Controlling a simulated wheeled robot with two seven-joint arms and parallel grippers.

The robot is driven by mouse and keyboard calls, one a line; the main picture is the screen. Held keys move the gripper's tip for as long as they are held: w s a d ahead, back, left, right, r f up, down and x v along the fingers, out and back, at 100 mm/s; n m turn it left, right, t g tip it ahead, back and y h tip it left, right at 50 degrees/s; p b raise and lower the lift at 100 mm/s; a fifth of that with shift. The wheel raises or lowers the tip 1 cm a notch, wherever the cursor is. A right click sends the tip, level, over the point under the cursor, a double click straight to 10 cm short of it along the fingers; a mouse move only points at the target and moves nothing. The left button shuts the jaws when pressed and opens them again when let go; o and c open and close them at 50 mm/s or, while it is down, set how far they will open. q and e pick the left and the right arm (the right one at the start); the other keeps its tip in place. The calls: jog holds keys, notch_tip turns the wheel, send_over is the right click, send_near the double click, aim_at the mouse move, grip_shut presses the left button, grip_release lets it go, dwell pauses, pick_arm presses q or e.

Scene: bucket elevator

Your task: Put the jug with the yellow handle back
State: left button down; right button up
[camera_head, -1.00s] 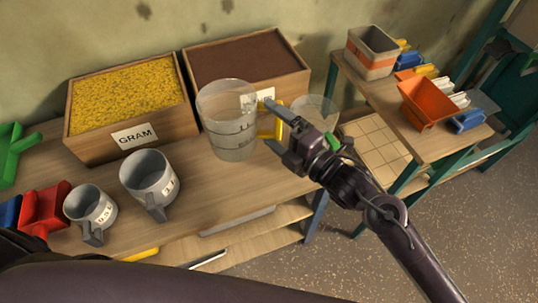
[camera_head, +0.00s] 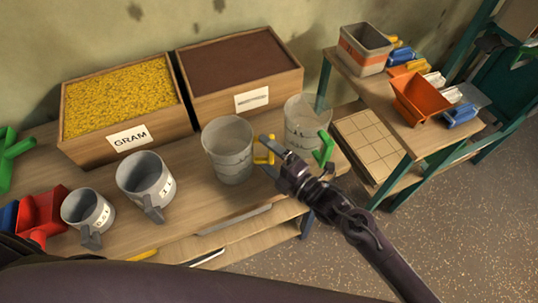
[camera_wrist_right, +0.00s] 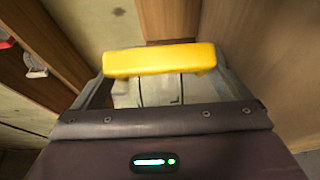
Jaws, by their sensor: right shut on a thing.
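The clear jug with the yellow handle (camera_head: 229,152) is upright at the table's front right, before the brown-filled box. Its base is on or just above the wood; I cannot tell which. My right gripper (camera_head: 268,152) is shut on its yellow handle (camera_head: 262,157), at the jug's right side. In the right wrist view the yellow handle (camera_wrist_right: 160,60) lies across between the fingers, with the jug's marked wall behind it. My left gripper is not in view; only a dark arm part shows at the bottom left.
A clear jug with a green handle (camera_head: 302,122) stands close on the right. Grey measuring cups (camera_head: 145,178) (camera_head: 86,208) and a red scoop (camera_head: 42,210) are at left. Boxes of yellow grain (camera_head: 122,95) and brown material (camera_head: 240,65) stand behind. A side table (camera_head: 440,140) holds scoops.

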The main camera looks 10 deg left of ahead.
jog(key=shift+f, duration=0.15)
jog(key=o, duration=0.8)
jog(key=shift+r, duration=0.3)
jog(key=b+v, duration=0.2)
jog(key=v, duration=1)
jog(key=shift+d+f, duration=0.1)
jog(key=shift+f, duration=0.05)
